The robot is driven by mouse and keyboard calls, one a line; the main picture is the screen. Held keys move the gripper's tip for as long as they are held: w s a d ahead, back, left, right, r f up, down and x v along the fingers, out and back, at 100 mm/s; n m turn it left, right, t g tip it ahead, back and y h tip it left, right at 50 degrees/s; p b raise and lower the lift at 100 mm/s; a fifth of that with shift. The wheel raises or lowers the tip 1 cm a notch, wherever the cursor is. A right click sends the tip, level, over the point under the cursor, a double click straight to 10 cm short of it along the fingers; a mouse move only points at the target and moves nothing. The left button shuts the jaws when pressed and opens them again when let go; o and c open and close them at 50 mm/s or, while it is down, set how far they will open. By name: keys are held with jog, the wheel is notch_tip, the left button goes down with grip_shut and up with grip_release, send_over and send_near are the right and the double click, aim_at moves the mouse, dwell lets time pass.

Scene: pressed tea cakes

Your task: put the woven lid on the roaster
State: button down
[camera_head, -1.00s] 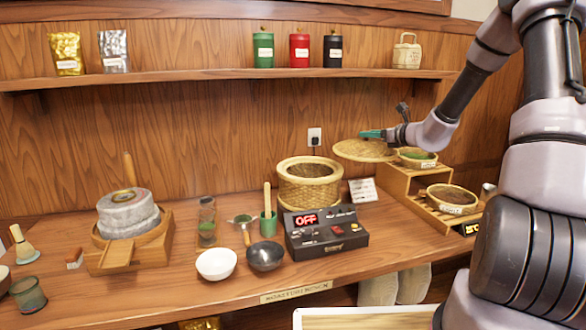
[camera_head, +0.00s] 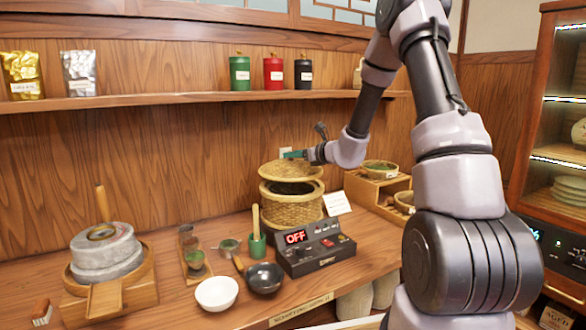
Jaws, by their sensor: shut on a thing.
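The woven lid (camera_head: 283,171) is a round, flat, tan basketwork disc. It hovers over the roaster (camera_head: 291,209), a round woven drum standing behind the black control box. A dark gap shows between the lid and the roaster's rim, so the lid is apart from it at least at the front. The lid looks roughly level and slightly left of the roaster's centre. My gripper (camera_head: 293,155), with green fingertips, is shut on the lid at its upper far side. The exact grip point is small and partly hidden.
The control box (camera_head: 318,250) reading OFF stands in front of the roaster. A label card (camera_head: 337,203) and a stepped wooden stand with baskets (camera_head: 375,184) are to the right. A green cup with a pestle (camera_head: 257,244) and two bowls are front left. A shelf with tins runs above.

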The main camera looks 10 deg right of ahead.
aim_at(301, 164)
jog(key=shift+f, duration=1.9)
jog(key=shift+f, duration=0.15)
jog(key=shift+f, duration=0.35)
jog(key=shift+f, duration=0.1)
jog(key=shift+c, duration=2.4)
grip_release()
